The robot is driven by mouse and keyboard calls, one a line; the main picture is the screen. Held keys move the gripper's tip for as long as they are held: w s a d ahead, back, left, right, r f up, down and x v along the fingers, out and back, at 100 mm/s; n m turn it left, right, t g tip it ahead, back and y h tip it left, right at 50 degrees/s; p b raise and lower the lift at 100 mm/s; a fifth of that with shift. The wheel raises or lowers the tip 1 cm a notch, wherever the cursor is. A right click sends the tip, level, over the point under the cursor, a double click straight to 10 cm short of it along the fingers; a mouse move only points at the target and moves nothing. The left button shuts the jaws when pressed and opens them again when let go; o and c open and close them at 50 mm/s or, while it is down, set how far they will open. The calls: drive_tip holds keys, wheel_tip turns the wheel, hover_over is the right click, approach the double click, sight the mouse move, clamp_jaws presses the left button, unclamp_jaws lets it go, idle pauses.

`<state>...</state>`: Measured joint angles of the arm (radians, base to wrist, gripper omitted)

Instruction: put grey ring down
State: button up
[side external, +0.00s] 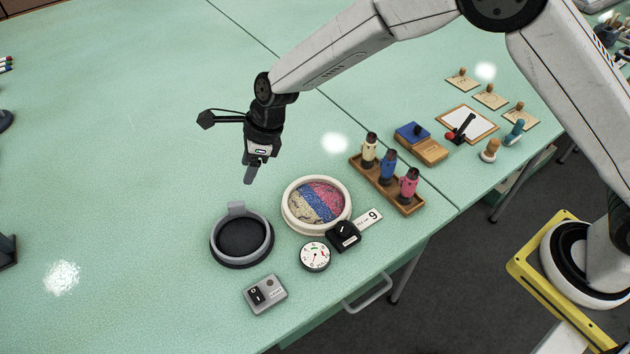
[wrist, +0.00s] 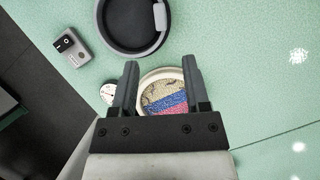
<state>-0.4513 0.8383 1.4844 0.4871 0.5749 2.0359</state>
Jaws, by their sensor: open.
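The grey ring (side external: 268,229) lies around a round black piece (side external: 242,239) on the green table, with an upright tab (side external: 236,209) at its far side in the side view. In the wrist view the ring (wrist: 102,25) shows at the top, partly cut off by the frame edge, with its tab (wrist: 160,17) on the right. I cannot tell whether the ring is fully seated. My gripper (side external: 249,176) is above the table, up from the ring and apart from it. In the wrist view its two fingers (wrist: 158,78) are spread with nothing between them.
A cream round frame (side external: 287,213) with a striped tufted face stands right of the ring. The table left of the ring is clear.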

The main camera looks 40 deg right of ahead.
drive_tip(key=s+d+r+n+h, duration=0.1)
drive_tip(key=s+d+r+n, duration=0.1)
drive_tip(key=s+d+n, duration=0.3)
drive_tip(key=d+r+n, duration=0.2)
drive_tip(key=d+n, duration=0.1)
drive_tip(key=d, duration=0.4)
drive_tip(key=s+d+r+n+h, duration=0.1)
drive_tip(key=s+d+n, duration=0.2)
drive_tip(key=d, duration=0.3)
drive_tip(key=s+d+r+n+t+h, duration=0.1)
drive_tip(key=s+d+n+h, duration=0.1)
drive_tip(key=s+d+n, duration=0.9)
drive_tip(key=shift+s+n, duration=0.3)
drive_tip(key=shift+s, duration=1.05)
